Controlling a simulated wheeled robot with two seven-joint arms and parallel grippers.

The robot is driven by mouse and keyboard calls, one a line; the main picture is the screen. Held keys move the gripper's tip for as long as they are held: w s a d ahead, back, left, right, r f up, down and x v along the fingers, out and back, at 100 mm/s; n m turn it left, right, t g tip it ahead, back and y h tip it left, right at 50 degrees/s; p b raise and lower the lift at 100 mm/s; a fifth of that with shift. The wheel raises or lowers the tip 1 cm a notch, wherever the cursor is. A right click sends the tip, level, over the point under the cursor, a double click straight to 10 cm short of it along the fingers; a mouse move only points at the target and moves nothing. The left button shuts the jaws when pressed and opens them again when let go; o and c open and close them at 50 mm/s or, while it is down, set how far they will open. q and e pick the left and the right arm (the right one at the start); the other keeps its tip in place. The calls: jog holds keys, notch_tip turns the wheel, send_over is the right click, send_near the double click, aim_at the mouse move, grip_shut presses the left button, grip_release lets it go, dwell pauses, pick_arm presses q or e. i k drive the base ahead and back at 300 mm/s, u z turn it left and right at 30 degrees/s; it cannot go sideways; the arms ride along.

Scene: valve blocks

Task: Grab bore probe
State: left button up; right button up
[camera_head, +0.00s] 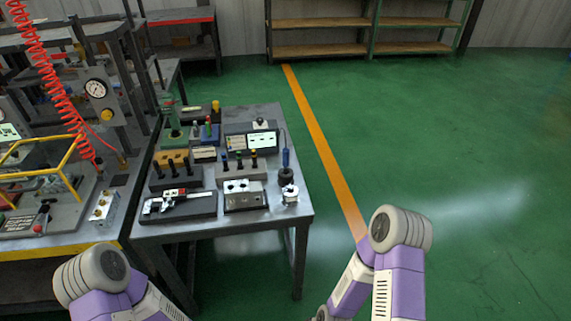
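A slim blue-handled tool (286,157) stands upright at the right side of the grey table (262,222), in or on a dark round base (286,176). It looks most like the bore probe, but it is too small to be sure. A thin dark cable seems to rise beside it. Only purple and grey links of my two arms show at the bottom of the head view, apart from the table top. Neither gripper is in view, so their fingers cannot be seen.
In front of the blue tool sit a small metal part (290,193) and a silver valve block (243,195). A caliper in a dark tray (180,206) lies front left. Green floor (450,150) right of the table is clear.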

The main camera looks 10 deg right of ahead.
aim_at(286, 152)
jog(key=z, duration=1.8)
jog(key=i, duration=1.6)
jog(key=u, duration=1.95)
